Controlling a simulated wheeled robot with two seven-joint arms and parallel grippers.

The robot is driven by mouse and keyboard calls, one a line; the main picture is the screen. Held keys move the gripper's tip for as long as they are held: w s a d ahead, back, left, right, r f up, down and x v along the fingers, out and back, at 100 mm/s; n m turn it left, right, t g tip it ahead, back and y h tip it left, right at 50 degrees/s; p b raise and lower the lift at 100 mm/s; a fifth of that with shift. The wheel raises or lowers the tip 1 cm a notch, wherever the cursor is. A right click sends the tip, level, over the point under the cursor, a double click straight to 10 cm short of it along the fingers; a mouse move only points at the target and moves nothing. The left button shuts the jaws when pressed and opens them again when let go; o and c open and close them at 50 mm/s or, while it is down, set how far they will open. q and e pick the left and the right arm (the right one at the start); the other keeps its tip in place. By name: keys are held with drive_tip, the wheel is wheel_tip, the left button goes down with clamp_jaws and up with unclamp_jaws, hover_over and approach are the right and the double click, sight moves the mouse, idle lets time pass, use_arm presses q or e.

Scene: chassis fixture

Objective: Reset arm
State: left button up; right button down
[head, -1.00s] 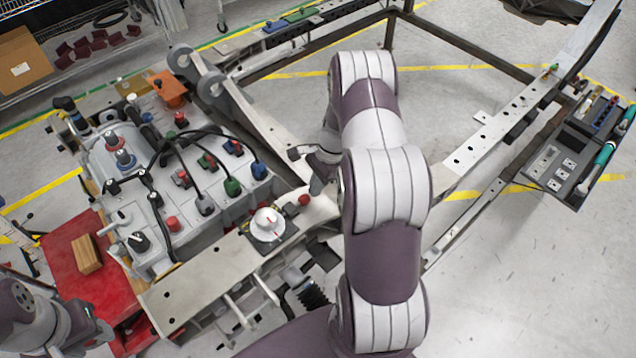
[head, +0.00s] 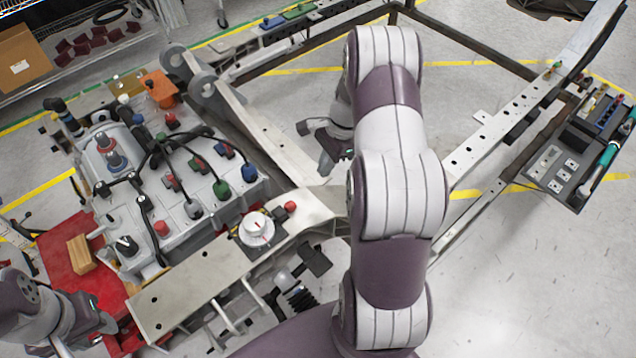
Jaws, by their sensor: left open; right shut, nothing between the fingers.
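My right arm rises through the middle of the head view, and its gripper (head: 322,140) hangs over the inner side of the chassis frame, partly hidden behind the arm. It is shut with nothing visible in it. My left arm shows at the lower left edge, with its gripper (head: 100,328) low beside the red block; its fingers are hard to make out, and it appears empty. The chassis fixture (head: 190,290) has a grey housing (head: 150,205) with several coloured caps and black cables. A white round dial (head: 257,228) sits on the near beam, with a red knob (head: 290,206) beside it.
A red block (head: 65,240) carries a wooden piece (head: 82,253) at the left. A tool tray (head: 567,160) is mounted at the right. A cardboard box (head: 20,55) stands on a shelf at the upper left. The floor inside the frame is clear.

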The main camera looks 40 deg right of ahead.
use_arm(q)
drive_tip(key=shift+a+f, duration=0.45)
drive_tip(key=shift+a, duration=0.25)
use_arm(e)
drive_tip(key=s+a+r+n+h, duration=0.1)
drive_tip(key=s+a+r+n, duration=0.2)
drive_tip(key=a+n, duration=0.3)
drive_tip(key=s+a+r+n+h, duration=0.1)
drive_tip(key=s+a+r+n, duration=0.2)
drive_tip(key=a+n, duration=0.3)
drive_tip(key=s+a+r+n+t+h, duration=0.1)
drive_tip(key=s+a+r+n, duration=0.2)
drive_tip(key=s+a+n, duration=0.2)
drive_tip(key=a+n, duration=0.2)
drive_tip(key=shift+s+r+n+h, duration=0.3)
drive_tip(key=shift+s+r, duration=0.05)
drive_tip(key=shift+a, duration=0.1)
